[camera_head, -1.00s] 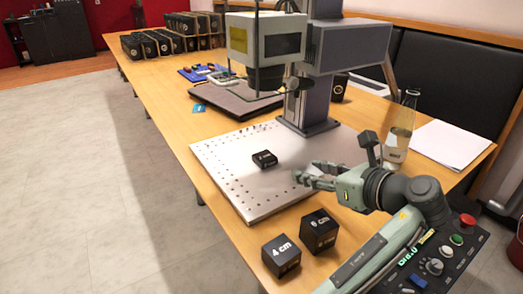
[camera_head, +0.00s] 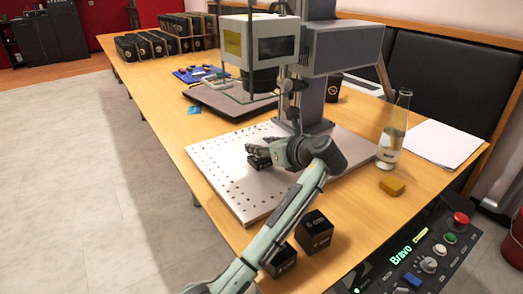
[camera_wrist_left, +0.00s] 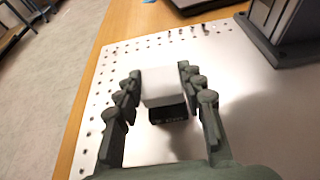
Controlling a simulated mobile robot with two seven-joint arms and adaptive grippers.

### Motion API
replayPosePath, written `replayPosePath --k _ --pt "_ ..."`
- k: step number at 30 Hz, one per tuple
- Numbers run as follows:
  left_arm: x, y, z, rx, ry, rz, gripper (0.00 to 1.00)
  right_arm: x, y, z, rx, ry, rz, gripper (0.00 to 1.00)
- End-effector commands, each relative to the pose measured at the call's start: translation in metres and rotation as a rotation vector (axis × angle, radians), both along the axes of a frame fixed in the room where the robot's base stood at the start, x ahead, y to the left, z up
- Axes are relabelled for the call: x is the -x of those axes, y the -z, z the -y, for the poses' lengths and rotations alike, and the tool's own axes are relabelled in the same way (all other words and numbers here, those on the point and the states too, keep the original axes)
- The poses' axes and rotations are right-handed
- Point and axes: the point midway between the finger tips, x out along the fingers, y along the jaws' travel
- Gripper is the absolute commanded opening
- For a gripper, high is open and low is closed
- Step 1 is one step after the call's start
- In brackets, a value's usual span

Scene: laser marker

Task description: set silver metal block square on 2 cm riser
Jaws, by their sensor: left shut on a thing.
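The silver metal block (camera_wrist_left: 165,80) is between the two fingers of my left gripper (camera_wrist_left: 159,72) in the left wrist view. The gripper is shut on it. The black 2 cm riser (camera_wrist_left: 169,113) shows just below the block in that view, with its label partly hidden. I cannot tell whether block and riser touch. In the head view my left gripper (camera_head: 256,151) is over the riser (camera_head: 258,163) on the perforated metal plate (camera_head: 225,155). The fingers hide most of the block there. My right gripper is not in view.
The marker head (camera_head: 262,50) and its column (camera_head: 318,90) stand behind the gripper. The black 4 cm (camera_head: 281,262) and 6 cm (camera_head: 314,231) risers stand in front of the plate.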

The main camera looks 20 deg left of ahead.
Motion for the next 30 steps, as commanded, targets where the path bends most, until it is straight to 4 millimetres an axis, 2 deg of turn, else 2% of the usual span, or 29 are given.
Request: replayPosePath --k 3,14,15,19,30 --pt "0.000 0.015 0.000 -0.002 -0.001 -0.002 0.07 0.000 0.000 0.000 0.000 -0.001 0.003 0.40" --pt "0.000 0.019 0.000 -0.002 -0.001 0.000 0.07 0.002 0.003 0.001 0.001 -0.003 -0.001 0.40" --pt "0.000 0.020 0.000 -0.002 -0.001 0.000 0.41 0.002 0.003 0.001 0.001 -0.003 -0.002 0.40" --pt "0.000 0.019 0.000 0.000 -0.001 0.000 0.57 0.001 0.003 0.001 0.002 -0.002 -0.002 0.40" --pt "0.000 0.015 0.000 0.000 -0.001 0.002 0.59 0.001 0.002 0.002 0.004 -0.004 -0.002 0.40"
